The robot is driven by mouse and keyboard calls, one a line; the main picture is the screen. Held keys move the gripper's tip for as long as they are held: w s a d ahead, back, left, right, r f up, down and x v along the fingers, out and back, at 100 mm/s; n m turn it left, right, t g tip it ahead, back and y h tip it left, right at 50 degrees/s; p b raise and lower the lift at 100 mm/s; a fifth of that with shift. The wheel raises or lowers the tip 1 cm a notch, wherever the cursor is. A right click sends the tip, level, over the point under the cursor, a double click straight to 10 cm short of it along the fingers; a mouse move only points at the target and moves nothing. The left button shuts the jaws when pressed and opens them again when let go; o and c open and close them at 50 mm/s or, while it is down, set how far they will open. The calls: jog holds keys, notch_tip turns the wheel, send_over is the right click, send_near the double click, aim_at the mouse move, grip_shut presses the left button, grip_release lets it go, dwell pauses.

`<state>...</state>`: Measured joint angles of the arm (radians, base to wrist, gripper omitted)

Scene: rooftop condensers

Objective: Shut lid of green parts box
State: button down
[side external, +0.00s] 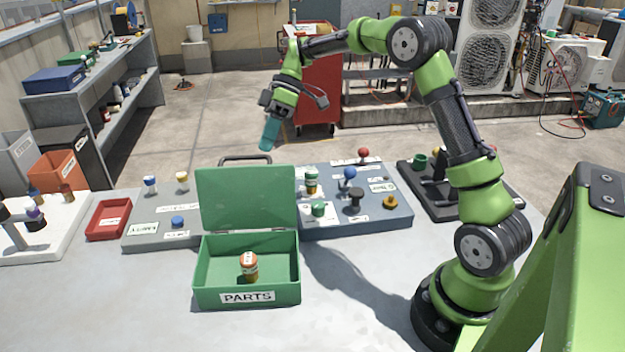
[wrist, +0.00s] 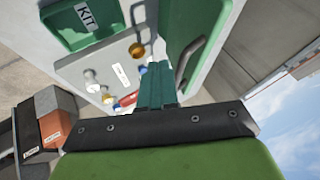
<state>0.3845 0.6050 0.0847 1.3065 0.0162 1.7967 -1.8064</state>
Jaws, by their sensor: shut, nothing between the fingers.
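The green parts box (side external: 248,290), labelled PARTS, sits on the table with its lid (side external: 247,200) standing open and roughly upright at its back edge. A dark handle (side external: 246,159) shows at the lid's top. An orange and white jar (side external: 249,266) stands inside the box. My gripper (side external: 268,138) is shut and empty, pointing down, above the lid's top edge and apart from it in the side view. In the wrist view the closed teal fingers (wrist: 158,85) show beside a green panel with a handle (wrist: 190,65), which looks like the lid.
Grey panels with knobs (side external: 355,210) lie behind the box on both sides. A red tray (side external: 108,219) is at the left. A green tray labelled KIT (wrist: 88,28) shows in the wrist view. The table in front of the box is clear.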

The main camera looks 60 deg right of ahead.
jog(key=shift+s+a, duration=0.4)
jog(key=shift+a, duration=0.05)
jog(key=shift+r, duration=0.1)
jog(key=shift+s+a+r+h, duration=0.3)
jog(key=shift+a+r, duration=0.05)
jog(key=shift+a, duration=0.05)
jog(key=s+a+t+h, duration=0.1)
jog(key=s+a+r, duration=0.1)
jog(key=a, duration=0.1)
jog(key=s+a+r+n+t+h, duration=0.1)
jog(key=shift+s+a+r+t+h, duration=0.25)
jog(key=shift+s+t+h, duration=0.05)
jog(key=shift+s, duration=0.1)
jog(key=s+a+f+n+t+h, duration=0.25)
jog(key=s+a+t+h, duration=0.4)
jog(key=s+a, duration=0.45)
jog(key=s+a+f+t+h, duration=0.3)
jog(key=a+f, duration=0.3)
jog(key=f, duration=0.3)
jog(key=shift+f+n+h, duration=0.3)
jog(key=shift+n+h, duration=0.15)
jog(key=shift+f+t, duration=0.1)
jog(key=shift+t, duration=0.15)
